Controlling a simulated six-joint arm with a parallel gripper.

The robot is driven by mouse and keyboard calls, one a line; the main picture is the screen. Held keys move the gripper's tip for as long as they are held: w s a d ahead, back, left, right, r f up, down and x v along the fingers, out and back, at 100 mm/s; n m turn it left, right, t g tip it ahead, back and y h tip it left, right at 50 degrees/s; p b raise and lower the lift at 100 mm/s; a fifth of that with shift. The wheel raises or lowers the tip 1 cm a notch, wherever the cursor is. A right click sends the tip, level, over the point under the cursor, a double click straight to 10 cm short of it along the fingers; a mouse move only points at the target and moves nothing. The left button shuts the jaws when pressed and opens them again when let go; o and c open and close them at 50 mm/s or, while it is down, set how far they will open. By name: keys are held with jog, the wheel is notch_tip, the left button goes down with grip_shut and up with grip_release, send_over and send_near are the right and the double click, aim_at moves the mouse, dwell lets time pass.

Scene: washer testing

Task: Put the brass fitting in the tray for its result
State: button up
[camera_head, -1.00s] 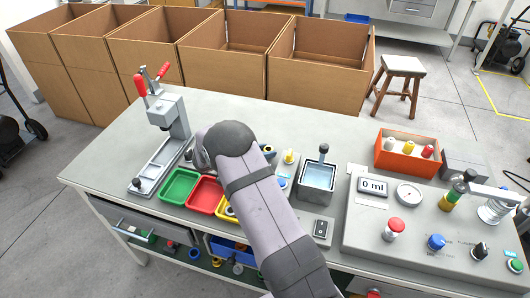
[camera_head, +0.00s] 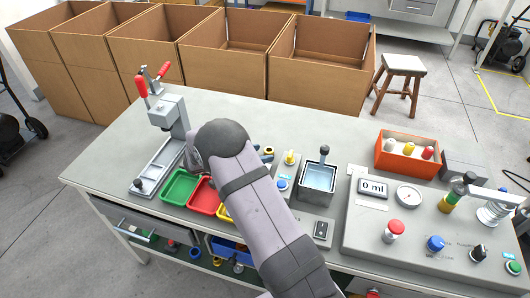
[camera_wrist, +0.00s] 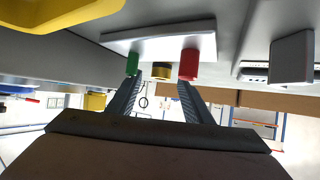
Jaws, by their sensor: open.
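A small brass-coloured piece (camera_head: 268,151), likely the brass fitting, shows just right of my arm in the head view. The green tray (camera_head: 181,186), red tray (camera_head: 204,197) and yellow tray (camera_head: 224,213) stand in a row at the bench front; my arm partly covers the yellow one. My gripper (camera_wrist: 160,84) is open in the wrist view. Beyond its fingertips are a green cap (camera_wrist: 132,62), a small yellow-brass piece and a red cap (camera_wrist: 189,64) by a pale plate (camera_wrist: 160,40). I cannot tell whether that piece is the fitting. My arm hides the gripper in the head view.
A red-handled clamp fixture (camera_head: 165,115) stands left. A water bath (camera_head: 318,180) and a panel with a 0 ml display (camera_head: 374,188) stand right, with an orange box (camera_head: 407,158) behind. The back of the bench is mostly clear.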

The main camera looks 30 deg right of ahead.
jog(key=shift+o, duration=0.4)
jog(key=b+v, duration=0.2)
jog(key=v, duration=0.7)
jog(key=shift+w+d+r, duration=0.1)
